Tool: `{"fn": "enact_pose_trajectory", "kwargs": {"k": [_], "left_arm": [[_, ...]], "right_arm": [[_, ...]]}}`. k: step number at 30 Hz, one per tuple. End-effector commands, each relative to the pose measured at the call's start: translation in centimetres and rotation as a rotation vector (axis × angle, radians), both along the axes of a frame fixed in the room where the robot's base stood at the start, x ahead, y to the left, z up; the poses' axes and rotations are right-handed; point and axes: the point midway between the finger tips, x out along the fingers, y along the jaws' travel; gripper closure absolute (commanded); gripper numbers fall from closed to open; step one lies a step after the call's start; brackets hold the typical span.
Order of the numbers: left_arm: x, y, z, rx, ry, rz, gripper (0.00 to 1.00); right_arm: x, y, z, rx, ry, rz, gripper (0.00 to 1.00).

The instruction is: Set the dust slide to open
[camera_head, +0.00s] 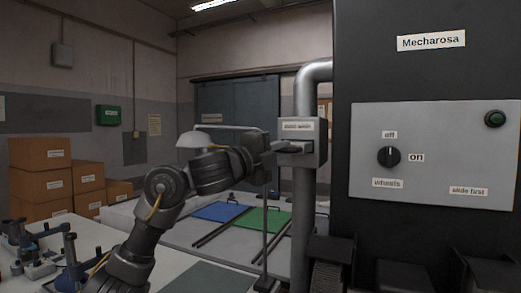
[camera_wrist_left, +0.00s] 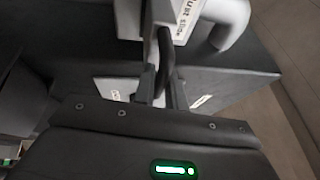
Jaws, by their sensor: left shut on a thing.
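The dust slide (camera_head: 308,130) is a grey box with a label, set on the upright metal pipe (camera_head: 303,215) left of the black machine. My left gripper (camera_head: 280,146) reaches it from the left and is shut on its handle. In the left wrist view the slide's label (camera_wrist_left: 187,18) reads "dust slide", and the dark handle (camera_wrist_left: 165,60) runs down between my left gripper's fingers (camera_wrist_left: 161,95). How far the slide is pulled out is hard to tell. My right gripper is out of view.
The machine's panel (camera_head: 435,190) carries a "wheels" knob (camera_head: 389,157) with off and on marks, a "slide first" label (camera_head: 468,191) and a dark green button (camera_head: 495,119). Blue (camera_head: 220,212) and green (camera_head: 262,220) mats lie on a table behind. Cardboard boxes (camera_head: 40,153) stand at left.

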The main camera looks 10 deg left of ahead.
Motion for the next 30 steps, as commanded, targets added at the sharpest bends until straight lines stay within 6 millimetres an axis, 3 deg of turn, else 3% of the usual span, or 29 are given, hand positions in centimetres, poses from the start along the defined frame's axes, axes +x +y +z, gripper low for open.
{"fn": "enact_pose_trajectory", "kwargs": {"k": [10,11,15,25,30], "left_arm": [[-0.4,-0.8,-0.1,0.002,0.000,-0.015,1.00],[-0.4,-0.8,-0.1,0.002,0.000,-0.015,0.85],[-0.4,-0.8,-0.1,0.001,-0.001,-0.013,0.67],[-0.6,-0.5,0.0,-0.002,-0.002,-0.010,0.66],[-2.3,0.8,-0.5,0.000,-0.005,-0.010,0.66]], "right_arm": [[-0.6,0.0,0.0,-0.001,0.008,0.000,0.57],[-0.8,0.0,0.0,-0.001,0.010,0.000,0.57],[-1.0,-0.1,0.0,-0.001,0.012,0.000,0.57],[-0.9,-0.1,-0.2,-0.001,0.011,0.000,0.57],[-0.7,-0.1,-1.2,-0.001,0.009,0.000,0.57]]}}
